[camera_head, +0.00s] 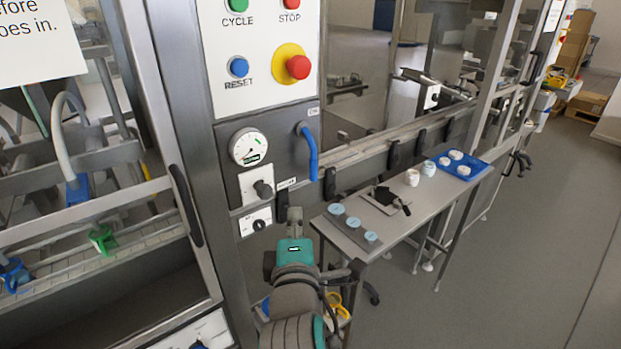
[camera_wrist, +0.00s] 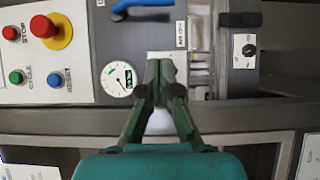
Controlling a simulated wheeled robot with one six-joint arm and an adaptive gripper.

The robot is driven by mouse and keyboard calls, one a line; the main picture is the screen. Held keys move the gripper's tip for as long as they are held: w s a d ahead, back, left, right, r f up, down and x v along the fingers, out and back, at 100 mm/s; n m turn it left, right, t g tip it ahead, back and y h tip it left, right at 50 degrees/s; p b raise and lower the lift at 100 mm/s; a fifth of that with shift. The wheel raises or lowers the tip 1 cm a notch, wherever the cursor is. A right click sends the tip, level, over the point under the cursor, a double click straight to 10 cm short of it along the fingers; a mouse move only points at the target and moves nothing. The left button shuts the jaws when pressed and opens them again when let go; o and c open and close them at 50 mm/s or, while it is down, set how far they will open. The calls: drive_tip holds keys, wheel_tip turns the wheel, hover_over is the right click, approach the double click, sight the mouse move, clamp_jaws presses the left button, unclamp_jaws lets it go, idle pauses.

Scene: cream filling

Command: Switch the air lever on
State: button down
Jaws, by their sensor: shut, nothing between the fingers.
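The air lever is a blue handle (camera_head: 312,155) on the grey machine panel, right of the pressure gauge. It hangs down from its pivot. In the wrist view only part of the blue lever (camera_wrist: 138,4) shows, cut off at the top edge. A small label (camera_wrist: 181,33) beside its lower end seems to start with "AIR". My gripper (camera_head: 295,214) is below the lever, in front of the lower panel and apart from the lever. In the wrist view its fingertips (camera_wrist: 160,68) are together and empty, over the panel near the gauge.
The round gauge (camera_head: 248,147) and a dark regulator knob (camera_head: 263,189) are left of the lever. The red stop button (camera_head: 298,67) and blue reset button (camera_head: 239,67) are above. A side table (camera_head: 400,205) with jars stands right of my gripper.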

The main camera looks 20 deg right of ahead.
drive_tip(key=d+x, duration=0.2)
drive_tip(key=x, duration=1)
drive_tip(key=shift+d, duration=0.4)
drive_tip(key=shift+d+f, duration=0.1)
